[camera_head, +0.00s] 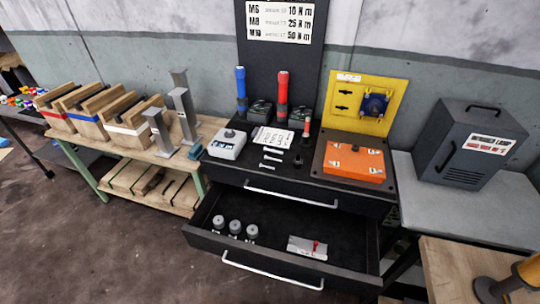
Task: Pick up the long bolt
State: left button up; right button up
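A few small pale bolts (271,158) lie on the black top of the drawer cabinet, just in front of a white printed card (273,138). They are tiny in this view, and I cannot tell for sure which is the long bolt. Small dark pieces (298,160) stand to their right. Neither of my grippers is in view.
The cabinet's lower drawer (215,245) is pulled open, with silver cylinders (235,227) and a pale item inside. An orange box (353,163) is right of the bolts, a grey-white device (227,144) left. Blue (241,90) and red (282,95) tools stand behind.

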aim_at(268, 158)
jog(key=z, duration=0.25)
jog(key=i+j+z, duration=0.2)
jog(key=j+z, duration=0.25)
jog(key=j, duration=0.7)
jog(key=j+z, duration=0.5)
jog(key=j, duration=0.6)
